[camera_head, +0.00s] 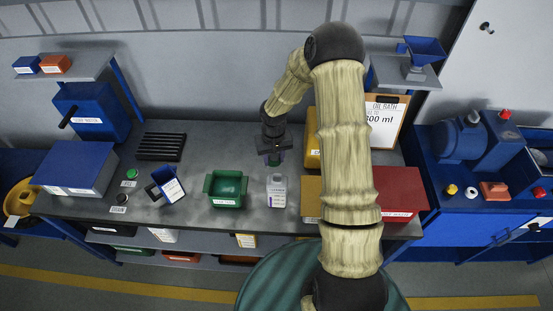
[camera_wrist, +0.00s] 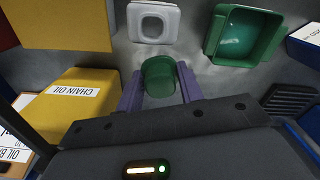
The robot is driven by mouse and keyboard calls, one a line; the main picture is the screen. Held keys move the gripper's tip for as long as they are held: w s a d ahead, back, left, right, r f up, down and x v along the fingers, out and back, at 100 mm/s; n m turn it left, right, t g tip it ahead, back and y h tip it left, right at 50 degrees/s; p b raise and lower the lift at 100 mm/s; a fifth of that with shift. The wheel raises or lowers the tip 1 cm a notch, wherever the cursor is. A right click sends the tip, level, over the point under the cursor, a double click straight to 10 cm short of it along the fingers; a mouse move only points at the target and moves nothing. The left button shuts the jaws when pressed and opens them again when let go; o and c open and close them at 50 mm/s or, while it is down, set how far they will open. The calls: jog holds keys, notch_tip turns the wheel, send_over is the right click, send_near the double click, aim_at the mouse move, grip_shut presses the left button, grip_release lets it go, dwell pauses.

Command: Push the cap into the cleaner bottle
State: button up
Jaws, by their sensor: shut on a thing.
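The cleaner bottle (camera_head: 277,192) is a pale bottle with a printed label, upright on the grey bench. In the wrist view its open top (camera_wrist: 135,22) is seen from above, with nothing in the opening. The cap, a green round piece (camera_wrist: 158,75), is held between the two purple fingers of my gripper (camera_wrist: 160,90). My gripper (camera_head: 273,157) also shows in the head view, behind the bottle and above the bench, with a little of the green cap visible. The cap is apart from the bottle. The cap's underside is hidden.
A green tray (camera_head: 241,187) stands left of the bottle, and a blue holder (camera_head: 172,187) farther left. A yellow chain oil container (camera_wrist: 60,105) and a red box (camera_head: 400,190) are to the right in the head view. A black grate (camera_head: 160,147) lies at the back left.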

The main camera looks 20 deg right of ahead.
jog(key=shift+s+d, duration=0.1)
jog(key=shift+s, duration=0.05)
jog(key=n, duration=0.2)
jog(key=r+n, duration=0.1)
jog(key=n, duration=0.1)
jog(key=s+n+p, duration=0.1)
jog(key=n, duration=0.1)
jog(key=shift+r+n, duration=0.15)
jog(key=shift+n, duration=0.15)
jog(key=n, duration=0.3)
jog(key=s+r+n, duration=0.1)
jog(key=n, duration=0.1)
jog(key=shift+n+p, duration=0.3)
jog(key=shift+p, duration=0.05)
jog(key=n, duration=0.3)
jog(key=s+r+n, duration=0.1)
jog(key=n, duration=0.3)
jog(key=s+n+p, duration=0.1)
jog(key=n, duration=0.3)
jog(key=shift+r, duration=0.3)
jog(key=shift+a, duration=0.25)
jog(key=shift+s+d, duration=0.1)
jog(key=shift+d, duration=0.05)
jog(key=b, duration=0.3)
send_over(277, 180)
jog(key=shift+s+f, duration=0.1)
jog(key=shift+f, duration=2.45)
